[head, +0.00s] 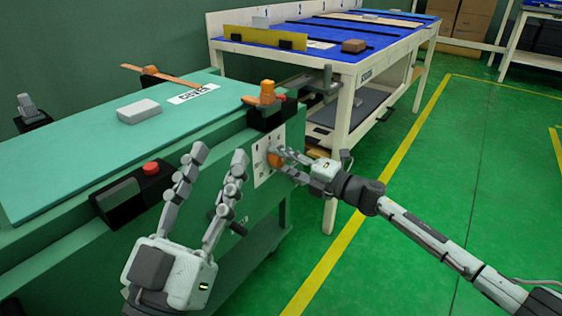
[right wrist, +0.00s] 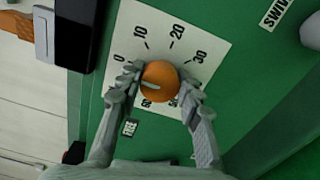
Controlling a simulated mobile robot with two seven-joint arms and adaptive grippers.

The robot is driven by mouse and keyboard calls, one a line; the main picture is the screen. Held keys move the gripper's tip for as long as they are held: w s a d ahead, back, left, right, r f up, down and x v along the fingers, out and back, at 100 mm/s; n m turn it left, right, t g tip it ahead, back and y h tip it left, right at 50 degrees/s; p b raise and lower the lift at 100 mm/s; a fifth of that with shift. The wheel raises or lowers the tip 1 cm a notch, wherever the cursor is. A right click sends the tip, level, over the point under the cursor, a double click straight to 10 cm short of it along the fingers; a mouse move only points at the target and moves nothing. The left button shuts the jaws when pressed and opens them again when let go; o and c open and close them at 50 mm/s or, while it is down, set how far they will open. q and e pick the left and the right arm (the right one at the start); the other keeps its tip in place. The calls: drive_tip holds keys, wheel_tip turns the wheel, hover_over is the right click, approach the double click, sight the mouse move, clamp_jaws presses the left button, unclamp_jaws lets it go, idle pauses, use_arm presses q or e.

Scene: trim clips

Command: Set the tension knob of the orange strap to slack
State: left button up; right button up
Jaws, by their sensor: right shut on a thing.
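The orange tension knob (right wrist: 160,82) sits on a white dial plate (right wrist: 215,38) marked 0, 10, 20, 30 and more. Its pale mark lies toward the left side of the knob, near the 0; the exact reading is unclear. My right gripper (right wrist: 159,88) is shut on the knob, one finger on each side. In the head view the knob (head: 274,160) shows partly behind my right gripper (head: 283,164) on the bench's end face. An orange strap (head: 160,75) lies at the bench's back. My left gripper (head: 219,155) is open and empty before the bench.
An orange clip (head: 266,93) on a black base stands at the bench corner above the dial. A black box with a red button (head: 150,168) is on the bench front. A grey block (head: 138,111) lies on top. A blue-topped table (head: 330,48) stands behind.

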idle(0.4)
drive_tip(key=o, duration=1.2)
drive_tip(key=shift+c, duration=0.2)
drive_tip(key=shift+d, duration=0.15)
drive_tip(key=v, duration=1.2)
